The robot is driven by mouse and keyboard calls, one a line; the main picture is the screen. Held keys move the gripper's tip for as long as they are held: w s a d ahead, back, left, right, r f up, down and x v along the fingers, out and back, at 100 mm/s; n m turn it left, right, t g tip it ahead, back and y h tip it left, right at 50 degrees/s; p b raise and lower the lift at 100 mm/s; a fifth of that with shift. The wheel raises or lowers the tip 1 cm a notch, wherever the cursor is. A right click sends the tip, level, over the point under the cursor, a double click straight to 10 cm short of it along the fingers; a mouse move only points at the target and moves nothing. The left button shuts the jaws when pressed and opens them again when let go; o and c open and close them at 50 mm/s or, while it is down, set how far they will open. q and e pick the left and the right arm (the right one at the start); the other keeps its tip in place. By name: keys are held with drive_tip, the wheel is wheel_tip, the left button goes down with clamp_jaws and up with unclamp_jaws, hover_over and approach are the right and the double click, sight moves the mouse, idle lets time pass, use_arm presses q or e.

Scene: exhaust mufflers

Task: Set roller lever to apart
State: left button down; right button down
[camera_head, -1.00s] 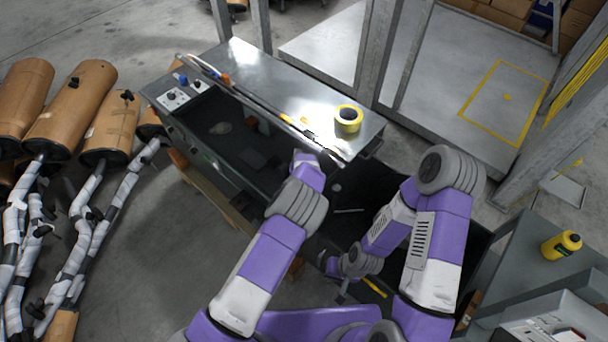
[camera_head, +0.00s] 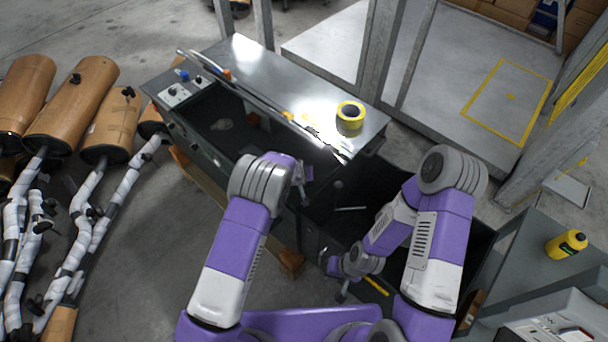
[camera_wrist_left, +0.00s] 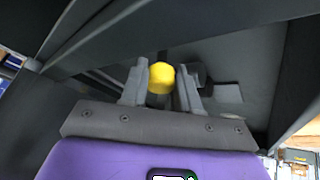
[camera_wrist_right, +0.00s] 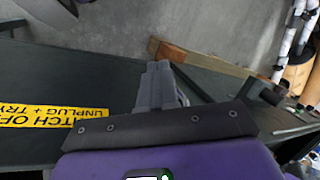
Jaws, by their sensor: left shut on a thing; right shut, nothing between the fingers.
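A yellow knob (camera_wrist_left: 162,76), which appears to be the end of the roller lever, sits between the fingers of my left gripper (camera_wrist_left: 160,92) in the left wrist view. The left gripper is shut on it. The rest of the lever is hidden behind the knob and fingers. In the head view the left wrist is at the front of the dark machine (camera_head: 227,155), and the knob cannot be made out. My right gripper (camera_wrist_right: 160,86) is shut and empty in the right wrist view, beside a dark panel with a yellow warning label (camera_wrist_right: 50,115).
Cardboard-coloured mufflers (camera_head: 72,105) with wrapped pipes lie at the left. A wooden beam (camera_head: 215,200) runs low along the machine's front.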

use_arm(q)
drive_tip(key=s+a+f+t+b, duration=0.1)
drive_tip(key=b, duration=0.2)
drive_tip(key=shift+a+f+h, duration=0.1)
drive_tip(key=shift+a+h, duration=0.05)
drive_tip(key=shift+h, duration=0.25)
drive_tip(key=shift+s+b, duration=0.15)
drive_tip(key=shift+b, duration=0.3)
drive_tip(key=shift+r, duration=0.2)
drive_tip(key=c, duration=0.8)
unclamp_jaws()
drive_tip(key=shift+r, duration=0.1)
drive_tip(key=shift+p+v, duration=1.25)
drive_tip(key=shift+v, duration=2.5)
